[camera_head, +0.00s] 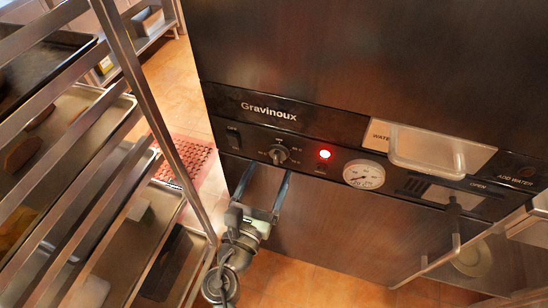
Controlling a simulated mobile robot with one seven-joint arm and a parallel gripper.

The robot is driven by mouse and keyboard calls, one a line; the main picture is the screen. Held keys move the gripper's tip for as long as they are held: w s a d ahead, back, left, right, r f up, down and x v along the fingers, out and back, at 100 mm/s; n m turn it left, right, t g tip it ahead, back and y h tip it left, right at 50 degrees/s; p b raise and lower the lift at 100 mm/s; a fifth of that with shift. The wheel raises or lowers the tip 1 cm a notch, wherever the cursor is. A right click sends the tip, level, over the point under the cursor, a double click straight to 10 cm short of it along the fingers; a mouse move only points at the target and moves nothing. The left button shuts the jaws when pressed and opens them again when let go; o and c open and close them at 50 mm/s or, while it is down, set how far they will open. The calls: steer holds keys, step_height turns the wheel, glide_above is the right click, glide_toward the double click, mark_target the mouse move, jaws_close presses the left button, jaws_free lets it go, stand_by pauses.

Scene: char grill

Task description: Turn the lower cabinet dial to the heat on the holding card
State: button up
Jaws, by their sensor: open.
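The dial (279,155) is a small knob with a light grip bar on the cabinet's black control panel (222,101), below the "Gravinoux" lettering. Small markings surround it, too small to read. My gripper (266,177) is open and empty just below the dial in the picture. Its two fingers point up toward the panel, one to the lower left of the dial and one to the lower right. Whether a fingertip touches the panel I cannot tell. No holding card can be made out.
Right of the dial are a lit red lamp (325,154), a round gauge (364,174) and a clear water tray (437,151). A black switch (233,137) sits left of the dial. A metal rack (150,95) with trays stands close on the left. A bent handle (455,246) juts out lower right.

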mark_target(276, 158)
steer(key=shift+x, duration=2.2)
steer(key=shift+c, duration=0.3)
jaws_close()
